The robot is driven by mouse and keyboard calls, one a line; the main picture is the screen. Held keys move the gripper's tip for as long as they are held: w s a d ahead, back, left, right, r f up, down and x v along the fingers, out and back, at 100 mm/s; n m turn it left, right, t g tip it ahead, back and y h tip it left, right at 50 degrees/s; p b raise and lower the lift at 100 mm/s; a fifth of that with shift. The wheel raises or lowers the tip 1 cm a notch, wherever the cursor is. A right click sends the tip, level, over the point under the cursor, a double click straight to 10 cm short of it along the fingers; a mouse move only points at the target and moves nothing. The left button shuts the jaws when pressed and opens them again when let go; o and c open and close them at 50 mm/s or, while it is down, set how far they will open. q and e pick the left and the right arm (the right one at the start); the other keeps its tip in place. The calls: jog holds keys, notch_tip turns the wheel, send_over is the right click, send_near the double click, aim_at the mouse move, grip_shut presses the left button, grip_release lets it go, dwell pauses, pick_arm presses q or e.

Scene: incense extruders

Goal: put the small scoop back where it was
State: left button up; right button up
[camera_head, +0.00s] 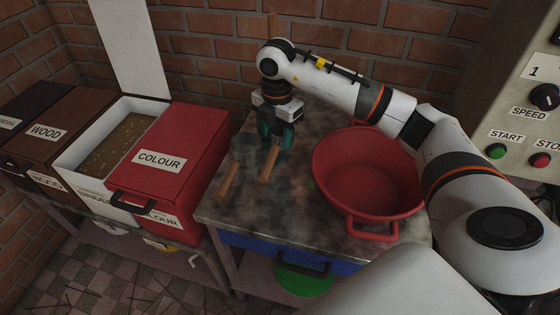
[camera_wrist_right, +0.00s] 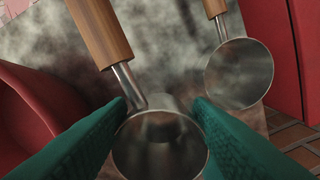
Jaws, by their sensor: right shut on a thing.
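My right gripper (camera_head: 274,137) has green fingers and points down over the back left of the stone-topped table (camera_head: 290,205). In the right wrist view its fingers (camera_wrist_right: 157,103) are shut on the metal cup of the small scoop (camera_wrist_right: 160,150). That scoop's wooden handle (camera_head: 269,166) points toward the table's front; its cup is mostly hidden by the fingers in the head view. I cannot tell whether it touches the tabletop. A second scoop (camera_head: 228,181) lies just to its left, apart from it, and its round cup shows in the wrist view (camera_wrist_right: 240,73). My left gripper is out of view.
A red basin (camera_head: 368,176) with handles stands right of the scoops. A red COLOUR bin (camera_head: 178,140) is to the left, beside an open white bin (camera_head: 78,168) and a WOOD bin (camera_head: 45,133). A control panel (camera_head: 520,130) is at the right.

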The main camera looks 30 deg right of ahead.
jog(key=shift+f+p, duration=0.3)
jog(key=shift+f, duration=3.65)
jog(key=shift+f, duration=0.1)
jog(key=o, duration=0.8)
jog(key=shift+c, duration=0.2)
notch_tip(320, 180, up, 12)
jog(key=shift+r+b, duration=0.15)
jog(key=shift+b, duration=0.4)
